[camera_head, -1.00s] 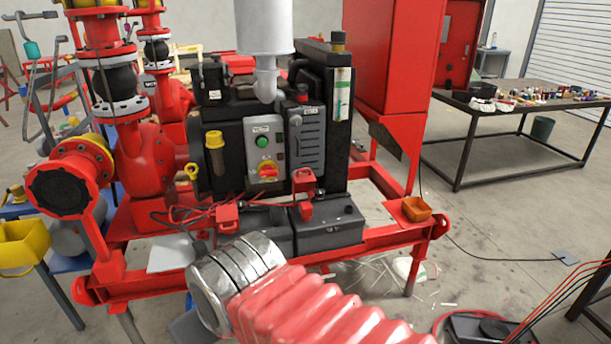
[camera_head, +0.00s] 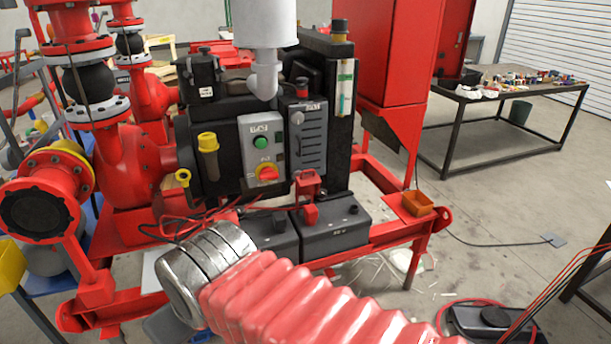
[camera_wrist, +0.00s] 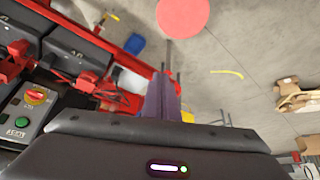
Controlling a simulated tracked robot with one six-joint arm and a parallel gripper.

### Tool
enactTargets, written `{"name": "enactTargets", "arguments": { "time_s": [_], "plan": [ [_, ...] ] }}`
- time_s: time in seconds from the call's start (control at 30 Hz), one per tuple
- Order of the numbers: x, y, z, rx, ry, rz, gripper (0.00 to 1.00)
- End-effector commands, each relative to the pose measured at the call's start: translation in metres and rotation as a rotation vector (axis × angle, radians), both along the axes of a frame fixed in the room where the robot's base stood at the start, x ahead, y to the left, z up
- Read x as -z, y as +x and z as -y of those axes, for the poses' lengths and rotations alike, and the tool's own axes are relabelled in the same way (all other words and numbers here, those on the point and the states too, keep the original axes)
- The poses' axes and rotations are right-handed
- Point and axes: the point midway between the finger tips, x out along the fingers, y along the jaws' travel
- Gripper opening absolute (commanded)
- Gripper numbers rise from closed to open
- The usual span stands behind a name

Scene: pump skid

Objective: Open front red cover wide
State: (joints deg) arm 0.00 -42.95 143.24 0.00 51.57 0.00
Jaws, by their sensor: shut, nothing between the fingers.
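Red covers sit on the dark batteries low on the pump skid. In the head view a red cover (camera_head: 308,184) shows upright, with a red piece (camera_head: 311,214) below it on the right battery (camera_head: 342,228). The left battery (camera_head: 272,240) is partly behind my arm. In the wrist view one red cover (camera_wrist: 14,60) is at the left and another red part (camera_wrist: 88,82) is right of it; I cannot tell which is the front one. My gripper (camera_wrist: 163,97) is shut and empty, pointing beside the batteries, apart from both red parts. It is hidden in the head view.
A control box (camera_head: 262,150) with a green button and red-yellow knob stands behind the batteries. Red cables loop at the left.

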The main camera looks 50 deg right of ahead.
Motion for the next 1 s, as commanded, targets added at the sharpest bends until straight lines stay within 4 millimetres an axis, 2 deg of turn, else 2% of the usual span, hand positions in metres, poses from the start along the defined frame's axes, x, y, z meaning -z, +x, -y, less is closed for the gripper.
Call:
{"name": "enactTargets", "arguments": {
  "time_s": [0.33, 0.5, 0.67, 0.8, 1.0],
  "plan": [
    [0.0, 0.0, 0.001, 0.002, 0.0, 0.001, 0.0],
    [-0.001, 0.015, 0.012, 0.067, 0.005, 0.025, 0.0],
    [-0.001, 0.049, 0.047, 0.229, 0.018, 0.095, 0.0],
    [-0.002, 0.086, 0.092, 0.408, 0.041, 0.19, 0.0],
    [-0.002, 0.13, 0.161, 0.635, 0.094, 0.341, 0.0]
  ]
}}
